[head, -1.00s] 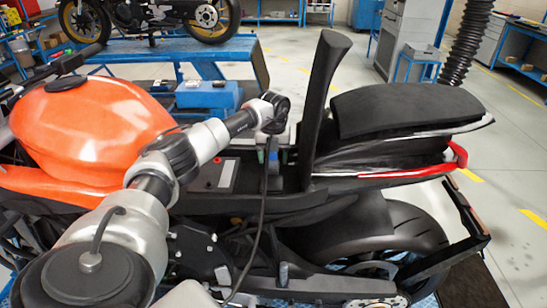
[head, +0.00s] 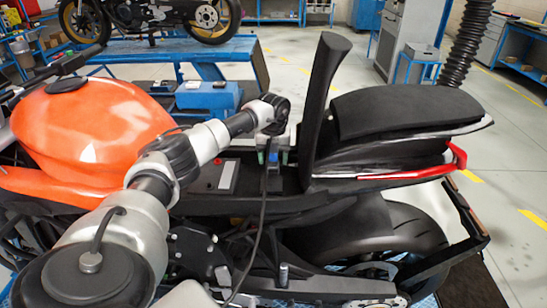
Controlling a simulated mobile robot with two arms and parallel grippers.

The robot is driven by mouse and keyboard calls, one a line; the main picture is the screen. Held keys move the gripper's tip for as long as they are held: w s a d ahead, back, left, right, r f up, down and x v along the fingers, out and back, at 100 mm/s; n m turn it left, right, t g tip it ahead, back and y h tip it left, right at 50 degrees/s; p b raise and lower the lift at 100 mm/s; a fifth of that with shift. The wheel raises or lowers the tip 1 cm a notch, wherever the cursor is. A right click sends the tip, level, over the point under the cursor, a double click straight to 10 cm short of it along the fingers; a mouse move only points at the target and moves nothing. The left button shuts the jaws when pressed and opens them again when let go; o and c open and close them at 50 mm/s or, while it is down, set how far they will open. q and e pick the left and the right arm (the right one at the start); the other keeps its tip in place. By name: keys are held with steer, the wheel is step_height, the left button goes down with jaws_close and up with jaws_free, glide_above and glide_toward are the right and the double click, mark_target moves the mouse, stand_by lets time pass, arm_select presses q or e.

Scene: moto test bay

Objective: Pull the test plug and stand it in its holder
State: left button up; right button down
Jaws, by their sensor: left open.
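My left gripper (head: 273,156) points down over the open bay under the raised seat. Its green-tipped fingers stand apart on either side of a blue plug (head: 273,158). A black cable (head: 263,215) runs down from the plug across the side of the bike. Whether the plug sits in a socket is hard to see, as its lower end is small and dark. I cannot make out the holder for certain; a small grey upright cylinder (head: 284,275) stands on the lower frame. My right gripper is not in view.
The orange tank (head: 95,125) lies left of the bay and the tilted black seat (head: 405,110) right of it. A dark upright panel (head: 325,95) rises close to my gripper's right. A flat grey unit (head: 228,175) lies to its left. A blue case (head: 208,96) stands behind.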

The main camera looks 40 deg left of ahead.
arm_select(q)
steer(key=shift+c, duration=0.4)
jaws_close()
steer(key=shift+r+p, duration=2.8)
steer(key=shift+r, duration=0.25)
steer(key=shift+r+p, duration=2.05)
steer(key=shift+r, duration=0.45)
steer(key=shift+f, duration=0.1)
